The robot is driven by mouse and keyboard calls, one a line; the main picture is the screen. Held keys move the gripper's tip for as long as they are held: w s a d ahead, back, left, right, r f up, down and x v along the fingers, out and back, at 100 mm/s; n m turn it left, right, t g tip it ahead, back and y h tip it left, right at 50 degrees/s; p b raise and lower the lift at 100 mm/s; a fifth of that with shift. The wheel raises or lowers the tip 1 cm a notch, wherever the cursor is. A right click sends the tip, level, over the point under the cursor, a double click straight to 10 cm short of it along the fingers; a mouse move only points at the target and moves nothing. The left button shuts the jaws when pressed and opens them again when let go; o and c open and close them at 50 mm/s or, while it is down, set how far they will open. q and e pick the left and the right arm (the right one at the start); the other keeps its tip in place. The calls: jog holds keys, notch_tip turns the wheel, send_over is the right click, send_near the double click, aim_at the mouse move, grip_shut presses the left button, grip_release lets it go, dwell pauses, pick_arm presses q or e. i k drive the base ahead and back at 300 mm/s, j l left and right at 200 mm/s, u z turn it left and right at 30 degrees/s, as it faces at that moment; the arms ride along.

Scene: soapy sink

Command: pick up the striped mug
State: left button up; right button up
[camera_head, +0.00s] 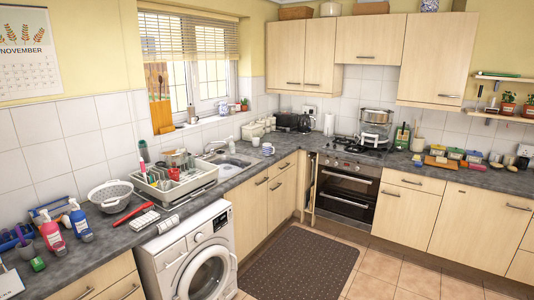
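A small white mug with blue bands (267,149), which looks like the striped mug, stands on the dark worktop (238,178) just right of the sink (228,164). It appears upright, and its handle is too small to make out. Neither of my grippers is in view, so I cannot see what they hold or how far they are from the mug.
A dish rack (178,186) with dishes stands left of the sink. A colander (110,195), a red utensil (134,214) and bottles (80,220) lie further left. A washing machine (190,262) sits below. The floor around the dark mat (298,262) is clear.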

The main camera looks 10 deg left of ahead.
aim_at(267, 148)
jog(key=i+j, duration=0.15)
jog(key=i, duration=0.55)
jog(key=i+j+u, duration=0.15)
jog(key=i, duration=0.6)
jog(key=i+l+z, duration=0.15)
jog(key=i+z, duration=0.2)
jog(key=i, duration=0.7)
jog(key=i+j+z, duration=0.2)
jog(key=i+z, duration=0.2)
jog(key=i, duration=0.7)
jog(key=i+u, duration=0.45)
jog(key=i+l+u, duration=0.2)
jog(key=i+u, duration=0.5)
jog(key=u, duration=0.2)
jog(key=i+u, duration=0.25)
jog(key=u, duration=0.2)
jog(key=i+l+u, duration=0.1)
jog(key=u, duration=0.3)
jog(key=i+l+u, duration=0.2)
jog(key=u, duration=0.25)
jog(key=i+l+u, duration=0.25)
jog(key=u, duration=0.15)
jog(key=l, duration=0.2)
jog(key=i+u, duration=0.05)
